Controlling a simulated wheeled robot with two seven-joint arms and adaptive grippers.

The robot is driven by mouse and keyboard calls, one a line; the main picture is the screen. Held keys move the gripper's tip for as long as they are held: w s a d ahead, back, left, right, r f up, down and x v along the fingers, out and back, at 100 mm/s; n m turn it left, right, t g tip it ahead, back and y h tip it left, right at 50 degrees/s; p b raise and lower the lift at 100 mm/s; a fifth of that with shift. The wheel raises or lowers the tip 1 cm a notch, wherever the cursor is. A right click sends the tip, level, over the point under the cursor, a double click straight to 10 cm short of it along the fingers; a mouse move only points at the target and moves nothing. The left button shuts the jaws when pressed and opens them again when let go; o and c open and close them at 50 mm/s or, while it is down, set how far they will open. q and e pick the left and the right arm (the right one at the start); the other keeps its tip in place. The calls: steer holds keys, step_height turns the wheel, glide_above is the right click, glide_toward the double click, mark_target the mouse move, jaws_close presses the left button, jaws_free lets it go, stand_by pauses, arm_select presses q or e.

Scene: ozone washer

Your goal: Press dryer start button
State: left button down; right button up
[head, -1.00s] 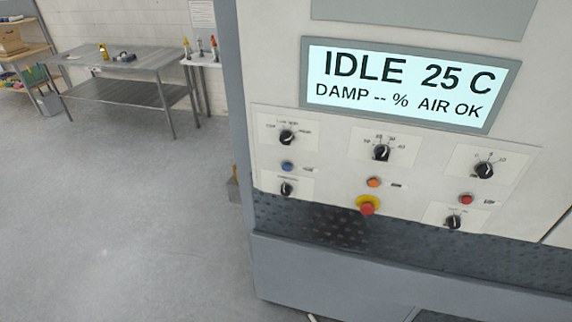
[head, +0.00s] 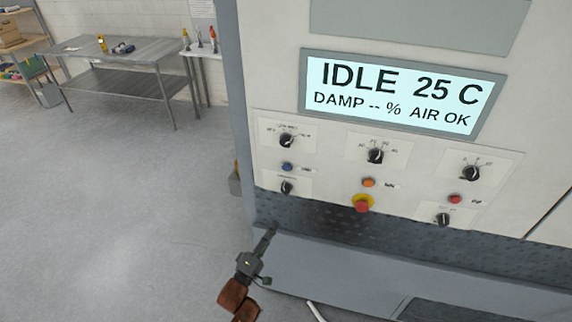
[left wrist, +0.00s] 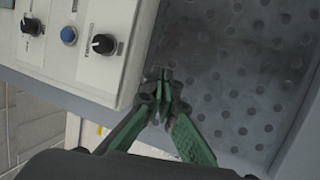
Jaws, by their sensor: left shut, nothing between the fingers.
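The dryer's control panel (head: 400,195) fills the right of the head view, and its screen (head: 403,92) reads IDLE 25 C, DAMP -- %, AIR OK. Its buttons are a blue one (head: 287,167), an orange one (head: 368,182), a red one (head: 455,198) and a red mushroom button (head: 362,204) on a yellow collar. Button labels are too small to read surely. My left gripper (head: 271,233) is shut and empty, below the panel's lower left corner. In the left wrist view its green fingers (left wrist: 164,85) meet beside the panel edge, apart from the blue button (left wrist: 69,35).
Black knobs (head: 375,156) sit around the buttons. A dark perforated strip (head: 400,232) and a grey ledge (head: 350,272) lie below the panel. A steel table (head: 125,50) stands at the far left. The floor (head: 120,200) left of the machine is clear.

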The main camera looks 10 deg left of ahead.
mark_target(286, 167)
arm_select(q)
steer(key=s+d+r+n+t+h+p, duration=0.1)
steer(key=s+r+h, duration=0.1)
steer(key=r, duration=0.8)
steer(key=s+d+r+t+h, duration=0.1)
steer(key=s+r+t+h, duration=0.1)
steer(key=r, duration=0.9)
steer(key=shift+s+r+n+p, duration=0.3)
steer(key=shift+s+n+p, duration=0.1)
steer(key=shift+s, duration=0.35)
steer(key=w+b, duration=0.2)
steer(key=w, duration=0.7)
steer(key=shift+d+b, duration=0.2)
steer(key=shift+b, duration=0.2)
